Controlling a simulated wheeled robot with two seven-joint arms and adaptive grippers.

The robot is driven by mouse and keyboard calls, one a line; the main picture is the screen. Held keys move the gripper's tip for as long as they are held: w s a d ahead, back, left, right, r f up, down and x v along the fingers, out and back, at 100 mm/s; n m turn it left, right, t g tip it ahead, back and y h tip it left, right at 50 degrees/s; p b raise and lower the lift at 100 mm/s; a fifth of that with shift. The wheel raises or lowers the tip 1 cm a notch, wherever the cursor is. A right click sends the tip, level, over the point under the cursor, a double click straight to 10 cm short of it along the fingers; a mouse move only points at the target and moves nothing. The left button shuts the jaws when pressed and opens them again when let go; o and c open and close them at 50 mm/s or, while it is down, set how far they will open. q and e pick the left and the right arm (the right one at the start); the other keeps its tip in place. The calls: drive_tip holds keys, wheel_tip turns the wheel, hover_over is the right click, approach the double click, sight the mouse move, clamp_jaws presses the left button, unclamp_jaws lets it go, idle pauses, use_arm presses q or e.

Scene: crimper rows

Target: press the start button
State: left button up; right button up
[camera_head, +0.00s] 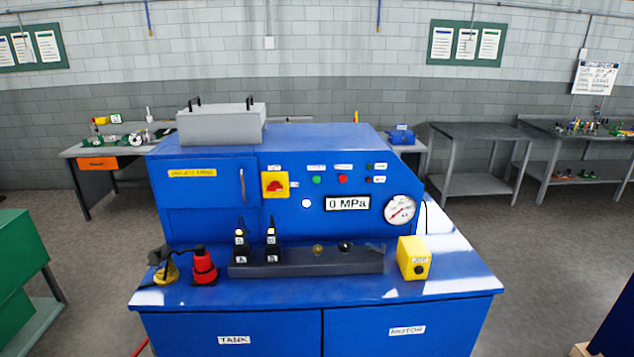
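A blue machine (225,222) stands in the middle of the view. A green round button (317,180) sits on its front panel, with a small label above it too blurred to read. A red round button (343,179) is just to its right, also under a small label. A rotary switch, red on a yellow plate (275,192), is to the left of the green button. A white round lamp or button (306,203) is below. The display (348,203) reads 0 MPa. Neither of my grippers is in view.
On the machine's ledge stand a red tool (204,268), a dark rack (300,268) with two black upright pieces, and a yellow box (413,257). A pressure gauge (400,209) is at the right. A green cabinet (18,260) stands at the left. Grey benches (480,132) line the wall.

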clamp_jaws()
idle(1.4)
